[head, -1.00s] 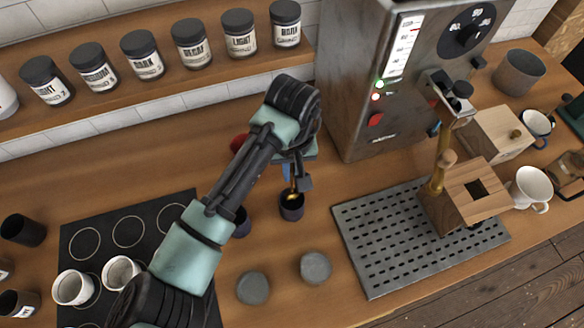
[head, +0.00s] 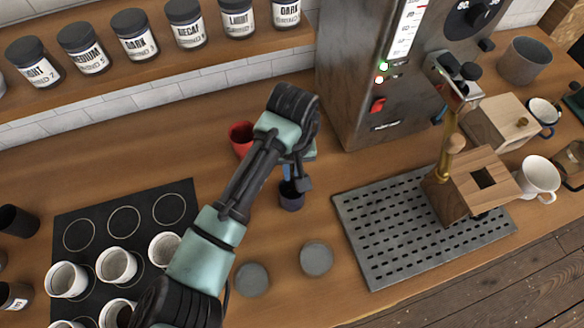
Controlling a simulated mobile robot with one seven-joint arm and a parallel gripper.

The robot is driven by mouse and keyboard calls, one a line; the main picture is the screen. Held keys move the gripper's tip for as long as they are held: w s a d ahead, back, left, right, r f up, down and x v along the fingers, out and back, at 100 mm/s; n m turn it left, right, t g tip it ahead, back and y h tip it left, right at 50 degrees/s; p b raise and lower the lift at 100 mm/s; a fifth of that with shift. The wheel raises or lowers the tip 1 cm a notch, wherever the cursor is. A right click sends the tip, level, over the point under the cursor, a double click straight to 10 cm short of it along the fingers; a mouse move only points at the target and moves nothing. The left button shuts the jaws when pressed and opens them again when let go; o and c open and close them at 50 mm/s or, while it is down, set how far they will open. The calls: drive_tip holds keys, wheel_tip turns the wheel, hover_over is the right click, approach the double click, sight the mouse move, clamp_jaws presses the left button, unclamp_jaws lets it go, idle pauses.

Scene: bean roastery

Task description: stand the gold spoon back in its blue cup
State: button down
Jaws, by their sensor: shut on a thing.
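The dark blue cup (head: 291,200) stands upright on the wooden counter, left of the metal drip tray. My gripper (head: 294,184) is directly over its mouth, pointing down, with the fingertips at or just inside the rim. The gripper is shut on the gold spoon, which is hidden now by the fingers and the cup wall. I cannot tell how deep the spoon sits or whether it touches the cup's bottom.
A red cup (head: 241,140) stands behind my arm. Two grey discs (head: 316,259) lie in front of the cup. The perforated tray (head: 385,250) holds a wooden block. White cups stand on the black mat (head: 75,205). The roaster machine (head: 365,110) rises behind.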

drive_tip(key=c, duration=0.9)
unclamp_jaws()
drive_tip(key=shift+o, duration=0.2)
wheel_tip(320, 180, up, 13)
drive_tip(key=shift+s, duration=0.35)
